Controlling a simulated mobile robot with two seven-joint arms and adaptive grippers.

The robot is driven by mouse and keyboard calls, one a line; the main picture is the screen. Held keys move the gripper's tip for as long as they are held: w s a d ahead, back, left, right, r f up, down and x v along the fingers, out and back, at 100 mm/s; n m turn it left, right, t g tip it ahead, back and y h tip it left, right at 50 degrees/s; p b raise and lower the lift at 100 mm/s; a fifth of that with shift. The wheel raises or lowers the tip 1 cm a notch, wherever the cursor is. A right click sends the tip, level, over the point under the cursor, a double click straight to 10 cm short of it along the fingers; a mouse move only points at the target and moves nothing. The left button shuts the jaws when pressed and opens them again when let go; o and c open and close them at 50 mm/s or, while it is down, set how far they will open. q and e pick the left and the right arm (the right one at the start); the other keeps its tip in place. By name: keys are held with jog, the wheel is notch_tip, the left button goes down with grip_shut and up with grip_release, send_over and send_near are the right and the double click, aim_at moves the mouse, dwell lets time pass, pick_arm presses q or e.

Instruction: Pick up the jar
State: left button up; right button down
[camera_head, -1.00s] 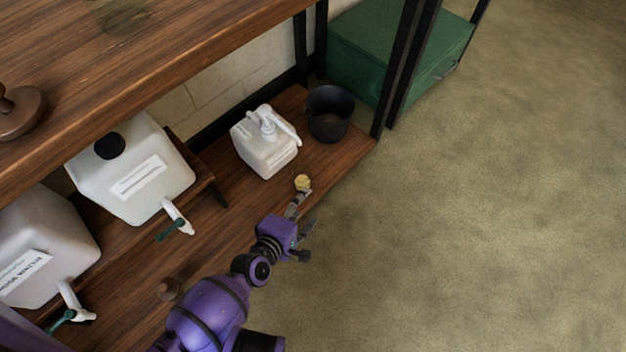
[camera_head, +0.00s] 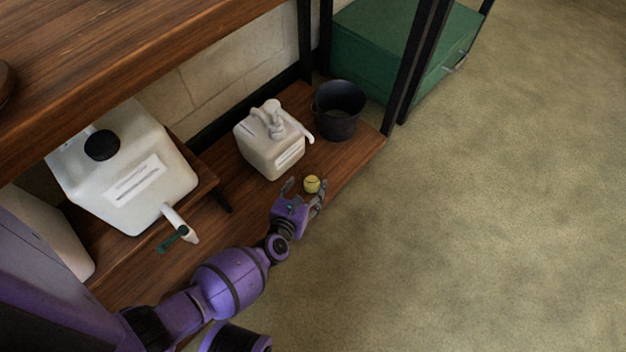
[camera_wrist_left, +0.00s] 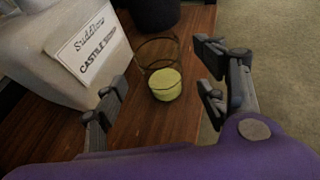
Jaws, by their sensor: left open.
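The jar (camera_head: 312,184) is small and stands on the lower wooden shelf near its front edge. In the left wrist view the jar (camera_wrist_left: 165,85) looks clear, with a yellow-green filling or part at one end. My left gripper (camera_head: 304,190) is open and empty, close to the jar. In the left wrist view the fingers of the left gripper (camera_wrist_left: 162,92) are spread, one to each side of the jar, with gaps and no clear contact. My right gripper is not in view.
A white pump jug (camera_head: 270,150) stands just behind the jar, with its label facing the left gripper. A dark bucket (camera_head: 339,112) is beyond it. A larger white container (camera_head: 125,185) with a tap is at left. Open floor (camera_head: 480,220) lies to the right.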

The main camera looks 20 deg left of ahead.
aim_at(309, 183)
pick_arm(q)
jog(key=b+x, duration=0.1)
jog(key=x, duration=0.1)
jog(key=b+x, duration=0.1)
jog(key=x, duration=0.1)
jog(key=b+x, duration=0.1)
jog(key=x, duration=0.1)
jog(key=shift+f, duration=0.35)
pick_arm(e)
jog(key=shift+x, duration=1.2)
pick_arm(q)
jog(key=shift+c, duration=0.5)
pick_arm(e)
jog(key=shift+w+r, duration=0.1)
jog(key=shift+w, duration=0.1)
pick_arm(q)
jog(key=shift+r, duration=0.1)
grip_shut()
